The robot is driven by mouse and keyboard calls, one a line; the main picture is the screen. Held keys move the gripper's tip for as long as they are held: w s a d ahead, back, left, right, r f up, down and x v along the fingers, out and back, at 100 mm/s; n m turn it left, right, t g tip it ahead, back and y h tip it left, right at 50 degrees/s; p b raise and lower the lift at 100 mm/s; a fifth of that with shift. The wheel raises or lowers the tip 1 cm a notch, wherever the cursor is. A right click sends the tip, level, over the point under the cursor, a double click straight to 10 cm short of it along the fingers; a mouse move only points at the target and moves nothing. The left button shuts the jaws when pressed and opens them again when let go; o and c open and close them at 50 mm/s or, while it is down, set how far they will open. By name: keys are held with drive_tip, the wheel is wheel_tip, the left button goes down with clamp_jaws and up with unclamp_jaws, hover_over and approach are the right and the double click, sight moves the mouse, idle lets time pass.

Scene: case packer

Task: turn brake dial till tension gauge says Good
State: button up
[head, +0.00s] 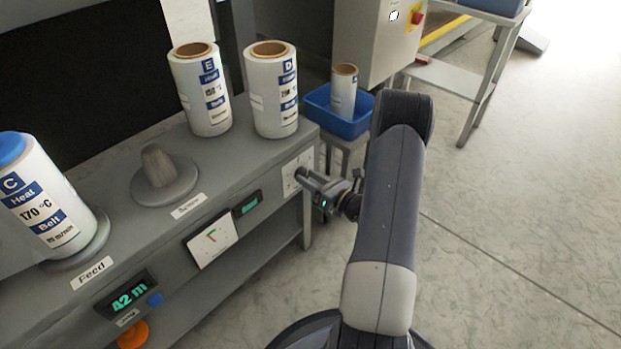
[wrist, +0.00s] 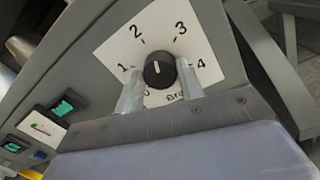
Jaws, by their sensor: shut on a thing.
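The black brake dial (wrist: 159,70) sits on a white scale plate (wrist: 118,50) marked 1 to 4. Its white pointer line points up, between 2 and 3. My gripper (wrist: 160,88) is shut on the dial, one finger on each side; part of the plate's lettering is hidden. In the head view my gripper (head: 310,185) reaches the bench's right end, where the plate (head: 289,176) partly shows. The tension gauge (head: 211,238) is a white square with a needle; a green-lit display (head: 248,204) sits beside it, its word too small to read.
Labelled rolls E (head: 204,100) and D (head: 271,100) stand on the grey bench (head: 235,160), roll C (head: 45,200) at left. A blue bin (head: 345,122) holds a smaller roll behind my arm. A display reads 42 m (head: 128,294).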

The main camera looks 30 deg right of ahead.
drive_tip(key=o, duration=1)
drive_tip(key=p+v, duration=0.2)
drive_tip(key=v, duration=0.8)
drive_tip(key=shift+s, duration=0.4)
drive_tip(key=shift+d, duration=0.1)
drive_tip(key=b+x, duration=0.2)
drive_tip(key=x, duration=0.8)
drive_tip(key=shift+w, duration=0.5)
drive_tip(key=shift+s+n, duration=0.1)
drive_tip(key=shift+n, duration=0.5)
